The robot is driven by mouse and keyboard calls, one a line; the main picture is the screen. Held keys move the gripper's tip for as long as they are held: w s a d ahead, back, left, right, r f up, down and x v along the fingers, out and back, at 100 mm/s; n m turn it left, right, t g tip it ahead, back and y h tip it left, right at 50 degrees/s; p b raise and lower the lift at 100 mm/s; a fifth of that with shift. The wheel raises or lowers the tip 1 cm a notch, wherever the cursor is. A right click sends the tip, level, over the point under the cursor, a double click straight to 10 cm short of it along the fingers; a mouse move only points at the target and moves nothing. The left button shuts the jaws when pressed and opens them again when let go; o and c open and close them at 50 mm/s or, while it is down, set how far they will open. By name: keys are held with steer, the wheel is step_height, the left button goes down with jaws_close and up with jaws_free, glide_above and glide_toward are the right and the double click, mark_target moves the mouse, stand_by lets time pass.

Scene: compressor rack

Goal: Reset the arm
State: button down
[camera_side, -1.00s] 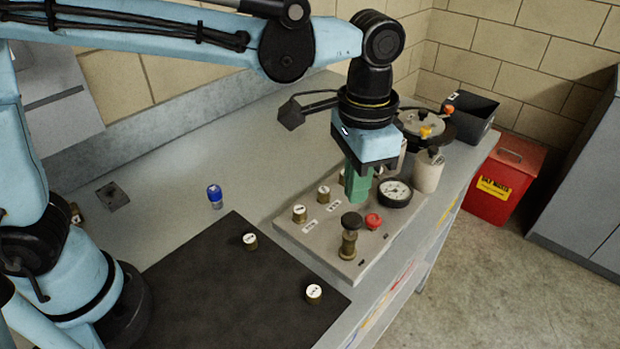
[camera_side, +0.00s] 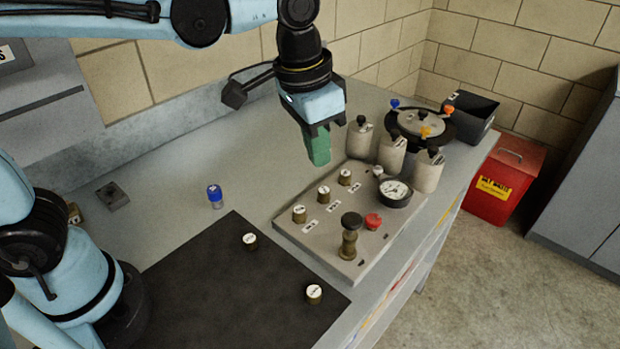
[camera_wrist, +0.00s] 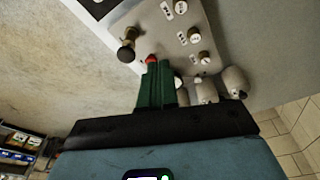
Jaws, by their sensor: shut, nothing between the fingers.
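My gripper (camera_side: 318,158) has green fingers that are shut with nothing between them. In the side view it hangs in the air above the back of the grey panel board (camera_side: 300,238), apart from everything. In the wrist view the shut fingers (camera_wrist: 157,68) cover part of the panel, beside the red button (camera_wrist: 152,58). The board carries several brass-coloured capped fittings, a round gauge (camera_side: 395,190), a red button (camera_side: 373,221) and a black-topped brass knob (camera_side: 350,238).
A black mat (camera_side: 215,285) with two capped brass pieces and a blue-capped vial (camera_side: 215,196) lie left of the board. Several grey canisters (camera_side: 430,170) and a round lidded pot (camera_side: 420,123) stand at the right. A red bin (camera_side: 503,180) is on the floor.

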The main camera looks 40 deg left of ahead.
steer(key=s+a+f+n+t, duration=0.2)
steer(key=a, duration=0.5)
steer(key=s+a+f+n+t, duration=0.2)
steer(key=s+a+t, duration=0.1)
steer(key=a, duration=0.4)
steer(key=shift+s+a+f+y, duration=0.2)
steer(key=shift+s+a+y, duration=0.1)
steer(key=shift+y, duration=0.1)
steer(key=shift+w, duration=0.1)
stand_by(0.7)
